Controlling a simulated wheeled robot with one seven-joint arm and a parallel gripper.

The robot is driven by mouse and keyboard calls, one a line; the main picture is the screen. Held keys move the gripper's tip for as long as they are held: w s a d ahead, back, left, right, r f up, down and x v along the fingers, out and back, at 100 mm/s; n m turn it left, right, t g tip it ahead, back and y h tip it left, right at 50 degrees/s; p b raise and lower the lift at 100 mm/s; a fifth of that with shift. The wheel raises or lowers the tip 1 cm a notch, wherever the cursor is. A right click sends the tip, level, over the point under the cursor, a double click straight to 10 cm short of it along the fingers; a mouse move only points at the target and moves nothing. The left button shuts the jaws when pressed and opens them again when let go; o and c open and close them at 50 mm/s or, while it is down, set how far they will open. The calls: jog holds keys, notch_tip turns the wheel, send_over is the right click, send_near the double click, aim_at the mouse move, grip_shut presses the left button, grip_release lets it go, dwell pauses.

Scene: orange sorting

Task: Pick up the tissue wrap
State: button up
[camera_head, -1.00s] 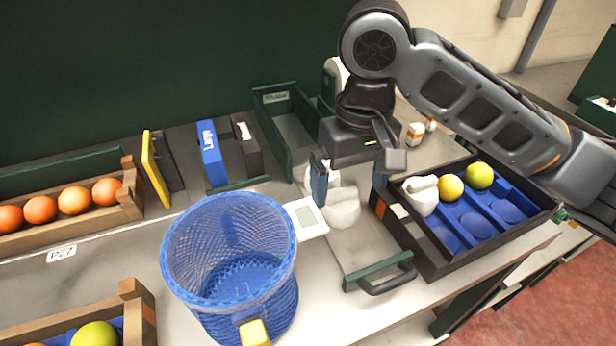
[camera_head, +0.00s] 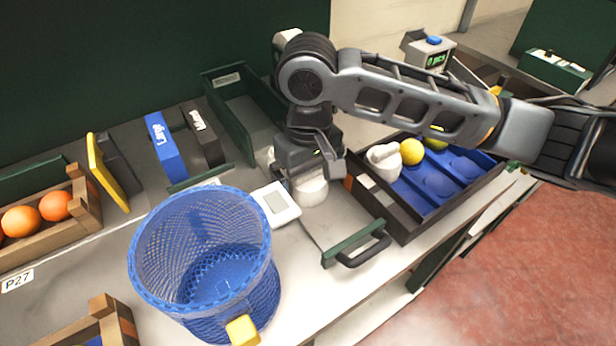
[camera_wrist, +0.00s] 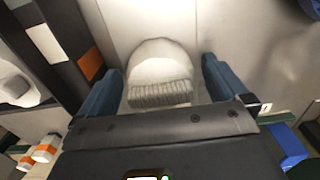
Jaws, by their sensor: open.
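A white tissue wrap (camera_wrist: 160,72) with a ribbed edge lies between the two blue fingers of my gripper (camera_wrist: 160,85) in the wrist view. A similar white wrap (camera_head: 384,164) sits in the black tray (camera_head: 405,228) to the right, beside the yellow fruit (camera_head: 411,151).
A blue mesh basket (camera_head: 205,262) stands at the front left, with a white scale-like device (camera_head: 276,204) between it and my gripper. A green open bin (camera_head: 240,108) stands behind.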

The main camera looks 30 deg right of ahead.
jog(key=c, duration=0.9)
jog(key=shift+c, duration=0.2)
jog(key=shift+r, duration=0.15)
